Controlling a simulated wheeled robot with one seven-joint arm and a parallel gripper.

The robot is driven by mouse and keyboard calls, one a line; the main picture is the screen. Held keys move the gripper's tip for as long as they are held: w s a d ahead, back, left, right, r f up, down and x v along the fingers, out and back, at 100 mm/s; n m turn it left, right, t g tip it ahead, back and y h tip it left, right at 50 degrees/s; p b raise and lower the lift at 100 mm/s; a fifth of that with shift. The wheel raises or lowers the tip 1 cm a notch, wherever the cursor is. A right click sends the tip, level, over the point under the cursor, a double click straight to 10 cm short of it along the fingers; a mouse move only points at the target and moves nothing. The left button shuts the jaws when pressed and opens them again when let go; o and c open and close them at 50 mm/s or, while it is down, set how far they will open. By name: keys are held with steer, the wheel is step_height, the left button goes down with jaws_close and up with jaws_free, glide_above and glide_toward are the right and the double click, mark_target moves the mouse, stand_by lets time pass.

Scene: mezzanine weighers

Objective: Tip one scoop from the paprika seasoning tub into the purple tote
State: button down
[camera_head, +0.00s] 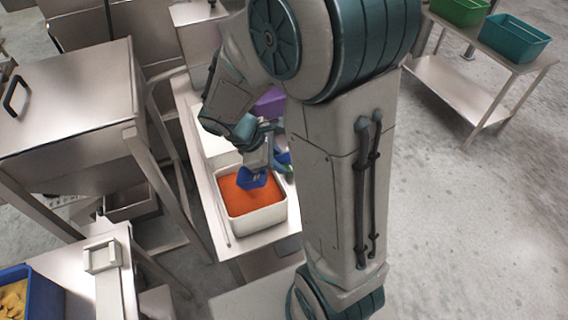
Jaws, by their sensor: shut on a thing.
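The paprika seasoning tub (277,215) is a cream tub filled with orange-red powder, standing on a narrow metal table. My gripper (256,170) is over the tub and shut on a blue scoop (251,180). The scoop is at or just above the powder, toward the tub's far side; I cannot tell whether it touches the powder or holds any. The purple tote (268,104) stands farther back on the same table, mostly hidden behind my arm.
A white container (219,152) stands behind the tub. A steel cabinet (72,105) and frame are close on the left. A blue bin (42,290) with yellow contents is at bottom left. A trolley at upper right carries a green tote (461,10) and a teal tote (513,42). Floor on the right is clear.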

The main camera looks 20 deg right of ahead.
steer(key=shift+w+a+f+h, duration=0.2)
steer(key=shift+a+h, duration=0.15)
steer(key=shift+h, duration=0.15)
steer(key=shift+a+f+g+b, duration=0.1)
steer(key=shift+f+g+b, duration=0.2)
steer(key=shift+b, duration=0.15)
steer(key=b, duration=0.6)
glide_toward(282, 187)
steer(key=x, duration=0.4)
steer(key=shift+d+r, duration=0.15)
steer(key=shift+d, duration=0.05)
steer(key=shift+s+d+f+t+y, duration=0.15)
steer(key=shift+d+f+t+y, duration=0.15)
steer(key=shift+f+t+y, duration=0.35)
steer(key=shift+f+y, duration=0.1)
steer(key=shift+y, duration=0.45)
